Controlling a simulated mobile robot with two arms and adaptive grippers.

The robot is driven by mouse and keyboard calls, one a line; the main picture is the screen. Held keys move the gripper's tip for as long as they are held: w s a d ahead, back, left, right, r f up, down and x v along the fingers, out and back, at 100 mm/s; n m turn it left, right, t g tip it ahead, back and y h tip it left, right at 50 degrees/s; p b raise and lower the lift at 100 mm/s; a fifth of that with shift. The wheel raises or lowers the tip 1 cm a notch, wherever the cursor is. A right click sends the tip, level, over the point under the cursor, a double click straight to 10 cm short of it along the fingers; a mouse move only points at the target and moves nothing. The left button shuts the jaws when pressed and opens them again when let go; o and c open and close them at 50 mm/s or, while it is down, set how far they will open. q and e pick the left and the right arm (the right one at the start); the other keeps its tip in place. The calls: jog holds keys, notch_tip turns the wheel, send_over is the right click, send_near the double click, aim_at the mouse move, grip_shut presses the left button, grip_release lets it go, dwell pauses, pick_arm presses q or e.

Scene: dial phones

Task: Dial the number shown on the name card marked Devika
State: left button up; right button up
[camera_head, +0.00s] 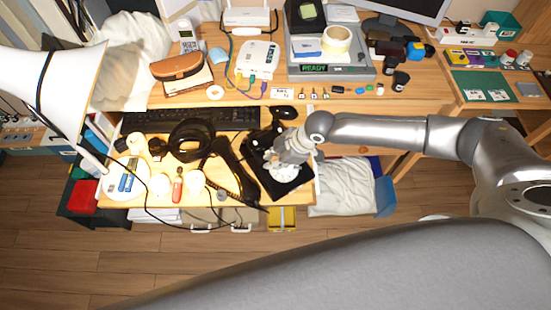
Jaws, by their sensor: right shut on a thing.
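A black dial phone (300,187) with a round white dial (284,173) sits at the front right of the lower desk surface. My right gripper (283,162) reaches in from the right and is over the phone, its fingers at the dial. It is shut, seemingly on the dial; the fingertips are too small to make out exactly. A black handset-like thing (237,172) with a cable lies left of the phone. Small white cards (475,95) lie on a green mat at the far right, and another small card (281,92) lies on the desk. No name is readable. My left gripper is out of view.
A keyboard (190,119), black headphones (192,140) and several white round items crowd the desk left of the phone. A grey device (333,72) reading READY stands behind. A white lamp shade (45,85) fills the left. Loose cables cross the front edge.

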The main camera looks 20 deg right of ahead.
jog(key=shift+w+r, duration=0.1)
jog(key=shift+w, duration=0.05)
jog(key=shift+w+d+r, duration=0.2)
jog(key=shift+w+d, duration=0.05)
jog(key=shift+w, duration=0.2)
dwell(0.4)
jog(key=shift+w+d, duration=0.4)
jog(key=shift+d, duration=0.1)
jog(key=shift+d, duration=0.1)
